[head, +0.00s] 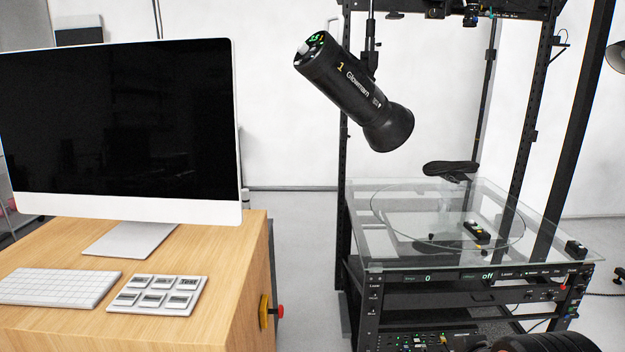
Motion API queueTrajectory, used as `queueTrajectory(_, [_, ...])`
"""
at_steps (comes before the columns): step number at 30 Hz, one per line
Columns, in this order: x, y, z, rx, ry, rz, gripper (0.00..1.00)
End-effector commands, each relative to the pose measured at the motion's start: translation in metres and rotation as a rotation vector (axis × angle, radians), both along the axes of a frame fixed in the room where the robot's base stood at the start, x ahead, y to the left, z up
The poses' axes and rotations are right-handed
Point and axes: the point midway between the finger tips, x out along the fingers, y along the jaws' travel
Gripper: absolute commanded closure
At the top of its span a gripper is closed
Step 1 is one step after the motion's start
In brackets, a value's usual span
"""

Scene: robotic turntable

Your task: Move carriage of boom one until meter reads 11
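A black cylindrical lamp (355,92) marked with a yellow "1" and "Glowmann" hangs tilted, its flared front end pointing down to the right. A vertical rod (370,40) holds it from the top of the black frame. A small green readout (317,39) is lit on its rear end; the digits are too small to read surely. The carriage cannot be made out clearly at the top edge. A front panel (480,275) on the turntable rack shows "0" and "off". My gripper is not in view; a dark rounded part at the bottom right may be my arm.
A wooden desk (225,270) at left bears a monitor (120,205), keyboard (55,288) and button pad (158,296). Open floor (308,250) lies between.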

Motion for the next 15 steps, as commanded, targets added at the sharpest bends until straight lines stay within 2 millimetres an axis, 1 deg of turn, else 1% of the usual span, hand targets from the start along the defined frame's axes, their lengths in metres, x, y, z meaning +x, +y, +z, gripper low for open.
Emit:
queueTrajectory(1, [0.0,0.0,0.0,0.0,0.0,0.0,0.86])
queueTrajectory(3, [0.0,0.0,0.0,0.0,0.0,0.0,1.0])
queueTrajectory(15, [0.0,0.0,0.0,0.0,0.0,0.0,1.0])
